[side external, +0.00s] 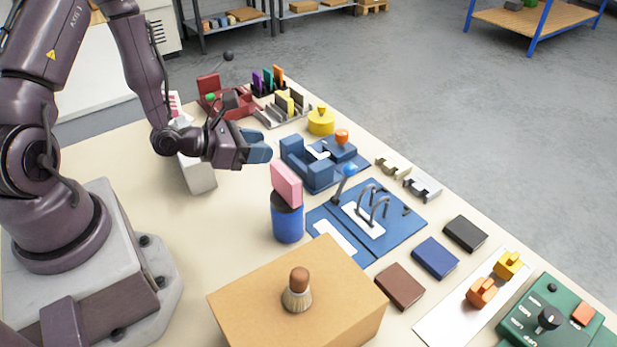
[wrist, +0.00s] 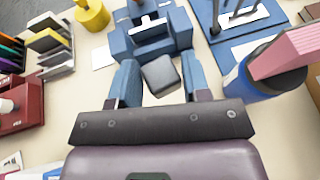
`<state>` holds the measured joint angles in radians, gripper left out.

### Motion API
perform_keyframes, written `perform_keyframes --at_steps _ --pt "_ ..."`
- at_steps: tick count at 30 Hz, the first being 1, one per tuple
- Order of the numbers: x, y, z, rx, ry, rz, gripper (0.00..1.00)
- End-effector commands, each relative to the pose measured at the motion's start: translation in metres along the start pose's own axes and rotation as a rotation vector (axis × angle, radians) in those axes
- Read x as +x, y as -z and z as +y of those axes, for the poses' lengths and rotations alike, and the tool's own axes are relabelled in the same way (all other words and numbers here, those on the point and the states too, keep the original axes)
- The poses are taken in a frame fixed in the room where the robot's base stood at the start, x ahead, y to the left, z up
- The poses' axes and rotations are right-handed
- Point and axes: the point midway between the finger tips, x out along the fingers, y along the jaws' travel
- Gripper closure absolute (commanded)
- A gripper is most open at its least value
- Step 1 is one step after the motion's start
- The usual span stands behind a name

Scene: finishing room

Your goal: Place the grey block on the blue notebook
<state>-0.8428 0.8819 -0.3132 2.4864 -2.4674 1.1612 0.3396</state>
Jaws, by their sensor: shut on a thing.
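My gripper (side external: 258,148) is above the table, left of a blue fixture in the side view. In the wrist view, its blue fingers (wrist: 160,70) are closed on the grey block (wrist: 162,78), which looks slightly tilted between them. I cannot make out the block in the side view, where the fingers hide it. The blue notebook (side external: 435,257) lies flat at the front right of the table, between a black notebook (side external: 465,233) and a brown notebook (side external: 400,286). Its top is bare. It is not in the wrist view.
The blue fixture (side external: 293,160) is just beyond my gripper. A pink block (side external: 286,183) stands on a blue cylinder (side external: 287,222). A blue board (side external: 400,232) with hoops and a blue-knobbed lever, and a cardboard box (side external: 240,297) with a brush, flank the way to the notebooks.

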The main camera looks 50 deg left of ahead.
Motion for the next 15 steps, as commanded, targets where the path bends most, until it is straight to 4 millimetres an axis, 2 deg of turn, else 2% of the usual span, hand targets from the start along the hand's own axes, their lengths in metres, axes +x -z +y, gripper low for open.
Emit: perform_keyframes --at_steps 8,11,15 --pt "0.003 -0.010 -0.002 0.002 -0.009 0.001 0.87" --pt "0.008 -0.032 -0.001 0.008 -0.009 -0.002 0.87" --pt "0.015 -0.079 -0.007 0.010 0.019 -0.012 0.87"
